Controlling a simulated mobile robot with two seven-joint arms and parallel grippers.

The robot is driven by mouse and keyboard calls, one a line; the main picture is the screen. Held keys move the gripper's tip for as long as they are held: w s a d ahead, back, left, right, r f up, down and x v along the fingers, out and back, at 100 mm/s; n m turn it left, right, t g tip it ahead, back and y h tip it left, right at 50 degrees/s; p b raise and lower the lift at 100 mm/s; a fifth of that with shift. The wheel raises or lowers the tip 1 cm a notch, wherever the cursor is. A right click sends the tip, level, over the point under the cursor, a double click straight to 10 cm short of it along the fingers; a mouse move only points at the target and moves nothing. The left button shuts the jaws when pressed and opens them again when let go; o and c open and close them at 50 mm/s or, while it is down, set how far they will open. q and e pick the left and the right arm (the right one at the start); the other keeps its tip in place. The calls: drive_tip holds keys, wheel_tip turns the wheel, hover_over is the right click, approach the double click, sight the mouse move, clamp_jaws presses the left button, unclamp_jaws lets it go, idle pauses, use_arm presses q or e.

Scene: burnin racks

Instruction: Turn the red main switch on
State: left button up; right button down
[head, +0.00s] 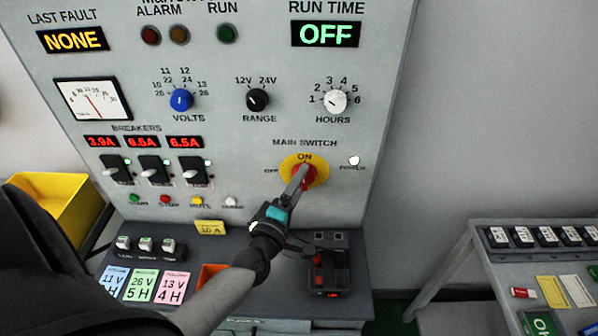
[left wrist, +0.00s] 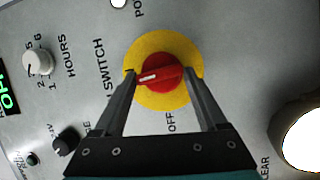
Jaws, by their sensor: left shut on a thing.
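The red main switch knob (head: 310,176) sits on a round yellow plate (head: 290,163) low on the grey panel, under the label MAIN SWITCH. ON is marked at the plate's top and OFF to its left. My left gripper (head: 299,180) is at the knob, shut on it. In the left wrist view its fingers (left wrist: 163,76) are on both sides of the red knob (left wrist: 165,72). The knob's white mark points left there, the panel's upward side, toward ON; OFF lies below the knob. My right gripper is not in view.
The RUN TIME display (head: 326,34) reads OFF. A white POWER lamp (head: 354,160) is right of the switch. The hours knob (head: 335,101) is above. A ledge below carries a black device with red parts (head: 328,270). A side table (head: 540,232) stands at right.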

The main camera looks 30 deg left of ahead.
use_arm(q)
drive_tip(key=shift+s+d+f+m+g+p, duration=0.1)
drive_tip(key=shift+f+m+g+p, duration=0.2)
drive_tip(key=shift+m+p, duration=0.35)
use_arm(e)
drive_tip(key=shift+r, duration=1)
use_arm(q)
drive_tip(key=o, duration=1.2)
drive_tip(key=shift+r, duration=0.1)
drive_tip(key=shift+c, duration=0.2)
drive_tip(key=shift+r, duration=0.1)
drive_tip(key=s+d+b, duration=0.1)
drive_tip(key=s+d, duration=0.1)
drive_tip(key=s, duration=1.3)
drive_tip(key=shift+d+b, duration=0.2)
drive_tip(key=shift+b, duration=0.2)
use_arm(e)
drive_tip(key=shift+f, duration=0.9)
